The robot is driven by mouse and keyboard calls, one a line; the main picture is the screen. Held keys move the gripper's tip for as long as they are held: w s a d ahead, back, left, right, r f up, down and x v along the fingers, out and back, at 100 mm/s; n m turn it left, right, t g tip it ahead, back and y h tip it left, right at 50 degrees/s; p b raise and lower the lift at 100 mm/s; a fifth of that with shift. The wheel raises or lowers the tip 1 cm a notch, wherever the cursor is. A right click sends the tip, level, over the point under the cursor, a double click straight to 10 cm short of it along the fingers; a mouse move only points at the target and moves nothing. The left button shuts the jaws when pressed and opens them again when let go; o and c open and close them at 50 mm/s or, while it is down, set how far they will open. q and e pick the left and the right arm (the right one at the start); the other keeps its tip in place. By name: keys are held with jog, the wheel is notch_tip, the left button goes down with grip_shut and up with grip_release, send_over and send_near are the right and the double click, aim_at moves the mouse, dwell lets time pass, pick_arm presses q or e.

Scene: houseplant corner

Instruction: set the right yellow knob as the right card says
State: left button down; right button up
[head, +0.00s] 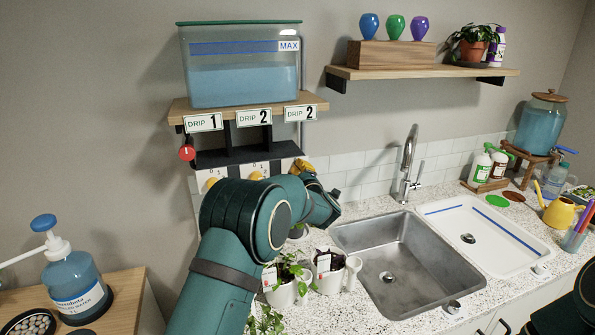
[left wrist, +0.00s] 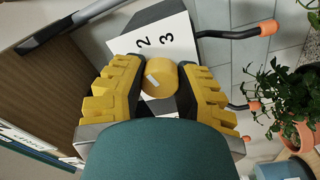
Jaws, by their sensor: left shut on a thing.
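The right yellow knob (left wrist: 160,80) sits between the two yellow-padded fingers of my left gripper (left wrist: 163,88) in the left wrist view. The gripper is shut on it. The knob carries a short white mark. The white dial plate (left wrist: 158,42) behind it shows 2 and 3; its other numbers are hidden. In the head view my left gripper (head: 303,167) is at the right end of the panel and hides this knob. The right card (head: 300,113) above reads DRIP 2. My right gripper is not seen.
The left yellow knob (head: 212,182) and middle yellow knob (head: 256,176) are beside my arm, under cards reading DRIP 1 (head: 203,122) and DRIP 2 (head: 254,117). A red knob (head: 187,153) hangs left. A water tank (head: 242,75) stands above. Potted plants (head: 284,291) stand below.

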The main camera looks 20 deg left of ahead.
pick_arm(q)
jog(key=shift+a+r+m, duration=0.1)
jog(key=shift+m, duration=0.4)
jog(key=c, duration=0.6)
grip_release()
jog(key=v, duration=1.2)
jog(key=shift+s+f, duration=0.1)
jog(key=shift+f, duration=0.1)
